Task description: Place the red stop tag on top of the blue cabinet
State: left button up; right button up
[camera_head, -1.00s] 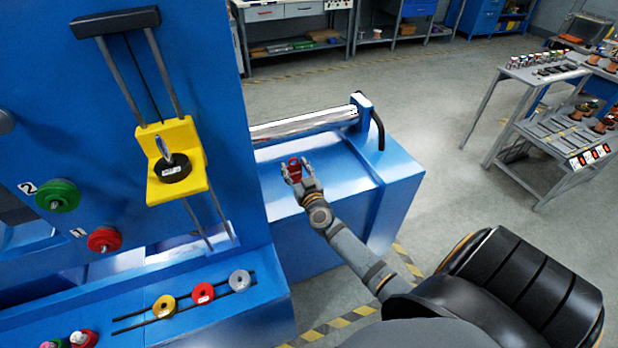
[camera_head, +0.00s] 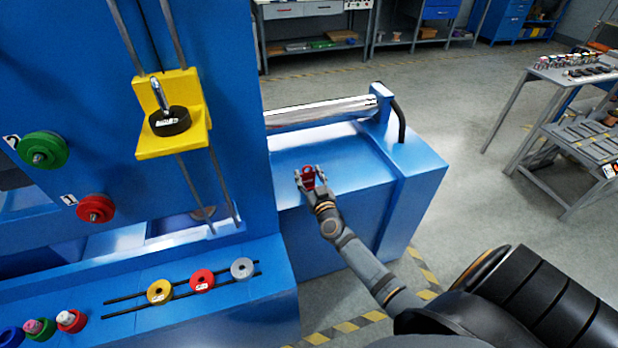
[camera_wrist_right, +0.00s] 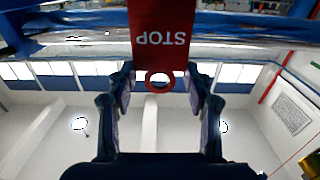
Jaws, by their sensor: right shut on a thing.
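The red stop tag (camera_head: 308,178) is held in my right gripper (camera_head: 311,175) in the head view. In the right wrist view, the tag (camera_wrist_right: 160,30) shows the word STOP upside down, and its ring lies between the two fingers of my right gripper (camera_wrist_right: 160,78). The gripper is shut on the tag. In the head view, gripper and tag appear in front of the low blue housing with a chrome roller (camera_head: 325,112); their height above it is hard to tell. A blue cabinet (camera_head: 500,18) stands far back at the upper right. My left gripper is not in view.
A tall blue machine (camera_head: 235,100) with a yellow bracket (camera_head: 175,140) stands at the left. Red, yellow and grey pulleys sit on rails along a blue ledge (camera_head: 190,325). A grey workbench (camera_head: 545,75) is at the right. Open floor (camera_head: 450,110) lies between.

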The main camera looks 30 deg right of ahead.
jog(key=o, duration=1.1)
jog(key=shift+f, duration=0.15)
jog(key=shift+r, duration=0.2)
jog(key=p+v, duration=0.1)
jog(key=v, duration=1.1)
jog(key=shift+p, duration=0.3)
